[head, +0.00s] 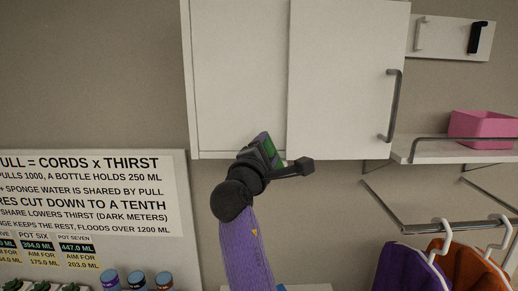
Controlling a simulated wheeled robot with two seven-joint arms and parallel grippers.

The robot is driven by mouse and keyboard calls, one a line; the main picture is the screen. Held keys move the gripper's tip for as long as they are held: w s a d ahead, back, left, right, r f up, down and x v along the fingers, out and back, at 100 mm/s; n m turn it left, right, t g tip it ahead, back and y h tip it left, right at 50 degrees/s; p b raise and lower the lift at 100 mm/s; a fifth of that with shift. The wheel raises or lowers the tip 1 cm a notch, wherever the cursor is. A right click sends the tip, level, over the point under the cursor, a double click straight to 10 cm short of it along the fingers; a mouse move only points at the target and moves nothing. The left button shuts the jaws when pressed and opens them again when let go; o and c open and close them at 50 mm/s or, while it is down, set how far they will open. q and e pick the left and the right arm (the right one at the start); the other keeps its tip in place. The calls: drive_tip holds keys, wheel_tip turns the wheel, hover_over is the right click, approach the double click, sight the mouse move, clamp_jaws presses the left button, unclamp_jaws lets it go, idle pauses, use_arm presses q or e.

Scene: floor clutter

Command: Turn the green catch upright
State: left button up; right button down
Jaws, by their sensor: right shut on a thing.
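The green catch (273,152) shows as a small green patch at the lower edge of the white cabinet (241,75), near the seam between its two panels. My right gripper (284,162) is at the catch and shut on it. The dark gripper body covers much of the catch, so its exact tilt cannot be told. My left gripper is not in view.
A dark bar handle (392,105) is on the cabinet's right panel. To the right, a pink bin (482,124) stands on a wall shelf above a rail with hanging purple and orange items. A printed sign (90,190) is at the left.

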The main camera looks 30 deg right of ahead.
drive_tip(key=m, duration=0.1)
drive_tip(key=d+m+g+p, duration=0.1)
drive_tip(key=shift+s+r+m, duration=0.3)
drive_tip(key=shift+s+r, duration=0.05)
drive_tip(key=shift+r, duration=0.05)
drive_tip(key=shift+s+d+m+g+y+p, duration=0.35)
drive_tip(key=shift+d+m+y+p, duration=0.25)
drive_tip(key=shift+m+p, duration=0.5)
drive_tip(key=shift+d, duration=0.1)
drive_tip(key=shift+c, duration=0.2)
unclamp_jaws()
drive_tip(key=shift+s, duration=0.1)
drive_tip(key=b+v, duration=0.3)
drive_tip(key=v, duration=0.6)
drive_tip(key=shift+s+a, duration=0.2)
drive_tip(key=shift+a, duration=0.15)
